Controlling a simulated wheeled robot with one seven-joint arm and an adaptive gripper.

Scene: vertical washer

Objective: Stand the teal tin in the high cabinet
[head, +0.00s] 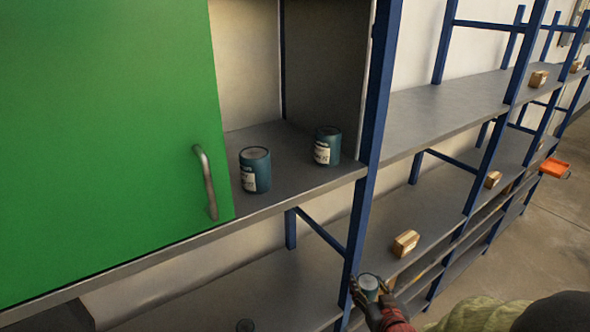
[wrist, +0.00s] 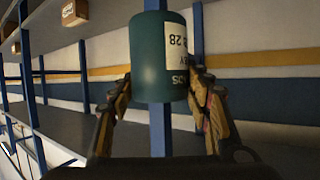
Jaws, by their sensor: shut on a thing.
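A teal tin (wrist: 150,82) with a white label is between the fingers of my gripper (wrist: 163,88) in the wrist view. In the head view my gripper (head: 371,288) is low at the bottom, shut on this tin (head: 369,283), below the cabinet floor and in front of a blue post. The high cabinet (head: 290,192) is at the upper left. Its green door (head: 105,130) covers the left part, and the right part is open. Two similar teal tins stand upright inside, one (head: 255,172) near the door handle and one (head: 327,147) further right.
A blue post (head: 372,110) bounds the cabinet's open side on the right. The door's metal handle (head: 206,182) sticks out. Shelves to the right hold small boxes, one (head: 405,243) near my gripper. Cabinet floor is bare in front of and between the tins.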

